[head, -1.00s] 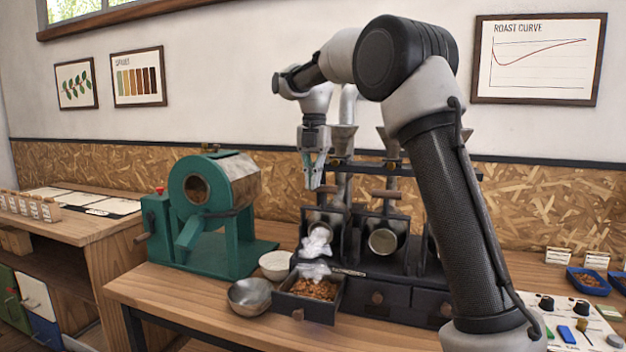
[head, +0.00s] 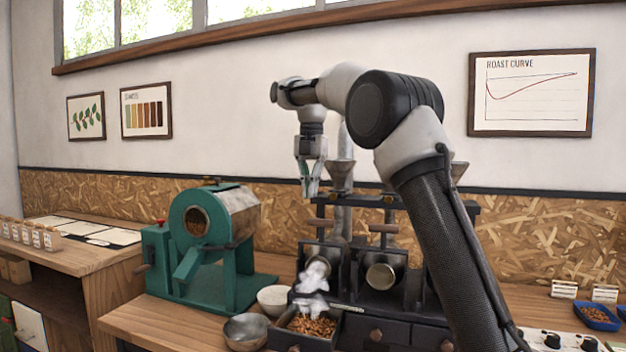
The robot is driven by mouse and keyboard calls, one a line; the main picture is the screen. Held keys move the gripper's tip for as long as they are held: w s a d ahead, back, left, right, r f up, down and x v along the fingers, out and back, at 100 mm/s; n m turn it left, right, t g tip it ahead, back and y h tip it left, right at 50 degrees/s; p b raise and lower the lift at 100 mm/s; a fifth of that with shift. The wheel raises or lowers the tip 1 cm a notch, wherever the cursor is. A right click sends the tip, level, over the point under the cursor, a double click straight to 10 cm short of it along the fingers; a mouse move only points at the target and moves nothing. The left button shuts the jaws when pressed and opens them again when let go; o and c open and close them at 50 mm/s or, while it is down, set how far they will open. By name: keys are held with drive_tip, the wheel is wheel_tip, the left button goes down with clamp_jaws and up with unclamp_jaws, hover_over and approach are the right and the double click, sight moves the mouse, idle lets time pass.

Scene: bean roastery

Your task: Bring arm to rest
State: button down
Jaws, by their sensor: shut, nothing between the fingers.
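My arm is raised and bent above the bench at the right of the head view. My gripper (head: 310,190) points down, shut and empty. In the picture it hangs in front of the wall and just above the black roaster stand (head: 402,208). It looks clear of everything, though its exact depth is hard to tell.
A green roaster (head: 212,250) stands left of the black machine. An open drawer (head: 284,340) holds brown beans (head: 312,327), with whitish vapour above it. A metal bowl (head: 246,331) and a white bowl (head: 273,300) sit beside it.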

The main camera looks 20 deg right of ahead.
drive_tip(key=s+d+r+m+t, duration=0.1)
drive_tip(key=s+d+r+m, duration=0.4)
drive_tip(key=s+m, duration=0.1)
drive_tip(key=s+d+f+m+t, duration=0.1)
drive_tip(key=s+d+f+m, duration=0.1)
drive_tip(key=s+m, duration=0.35)
drive_tip(key=s+d+f+m+t, duration=0.1)
drive_tip(key=s+d+m, duration=0.1)
drive_tip(key=s+m, duration=0.35)
drive_tip(key=s+d+f+m+t, duration=0.1)
drive_tip(key=s+d+f+m, duration=0.1)
drive_tip(key=s+f+m, duration=0.4)
drive_tip(key=s+d+f+m+t, duration=0.1)
drive_tip(key=s+f+m, duration=0.4)
drive_tip(key=s+f, duration=0.4)
drive_tip(key=s, duration=0.5)
drive_tip(key=shift+d+f+m+h, duration=0.3)
drive_tip(key=shift+d+f+m, duration=0.1)
drive_tip(key=shift+d, duration=0.1)
